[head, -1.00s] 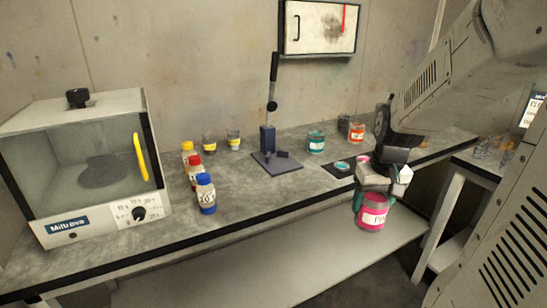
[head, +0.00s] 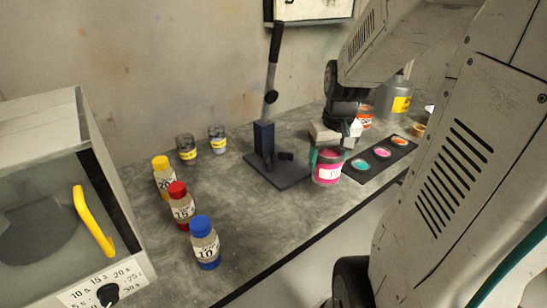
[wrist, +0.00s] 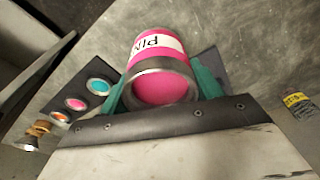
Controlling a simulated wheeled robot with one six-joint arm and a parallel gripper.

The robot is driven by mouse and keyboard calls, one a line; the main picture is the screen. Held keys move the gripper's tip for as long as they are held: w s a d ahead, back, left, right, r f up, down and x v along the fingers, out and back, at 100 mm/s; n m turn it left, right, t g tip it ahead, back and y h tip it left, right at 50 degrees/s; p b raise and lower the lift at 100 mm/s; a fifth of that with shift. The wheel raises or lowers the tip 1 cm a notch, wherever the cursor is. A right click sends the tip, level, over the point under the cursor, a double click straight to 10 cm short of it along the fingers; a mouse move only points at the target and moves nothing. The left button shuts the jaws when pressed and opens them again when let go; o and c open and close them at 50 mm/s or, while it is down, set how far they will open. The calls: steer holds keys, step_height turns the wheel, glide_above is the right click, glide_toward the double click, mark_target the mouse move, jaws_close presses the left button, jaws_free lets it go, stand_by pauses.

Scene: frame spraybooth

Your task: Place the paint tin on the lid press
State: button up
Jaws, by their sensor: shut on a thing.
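The pink paint tin (head: 327,172) has a white label and shows its pink end in the wrist view (wrist: 160,88). My gripper (head: 328,157) is shut on it, with a green finger on each side in the wrist view (wrist: 162,90). The tin is upright just right of the lid press; I cannot tell whether it clears the bench. The lid press (head: 264,140) is dark blue-grey, with a flat base plate (head: 270,176) and a tall black lever (head: 272,62) standing up. In the wrist view a dark plate shows partly behind the tin.
A black strip (head: 357,177) with teal, pink and orange paint spots lies right of the tin. Blue-, red- and yellow-capped bottles (head: 205,243) stand left of the press, two small jars (head: 187,148) behind them. A grey container (head: 394,101) stands at back right. The bench front (head: 262,235) is clear.

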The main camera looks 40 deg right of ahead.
steer(key=w+a+f, duration=0.1)
steer(key=w+a, duration=0.1)
steer(key=w, duration=1.4)
steer(key=shift+f, duration=0.35)
steer(key=f, duration=0.2)
steer(key=shift+s+f, duration=0.25)
steer(key=shift+f, duration=0.05)
steer(key=shift+c, duration=1)
steer(key=shift+f, duration=0.45)
jaws_close()
steer(key=o, duration=1.4)
jaws_free()
steer(key=shift+f, duration=0.1)
steer(key=shift+o, duration=0.2)
steer(key=shift+w+d, duration=0.1)
steer(key=shift+r, duration=0.35)
step_height(320, 180, up, 12)
steer(key=s, duration=0.1)
steer(key=shift+s+a+f, duration=0.15)
steer(key=shift+s+a, duration=0.2)
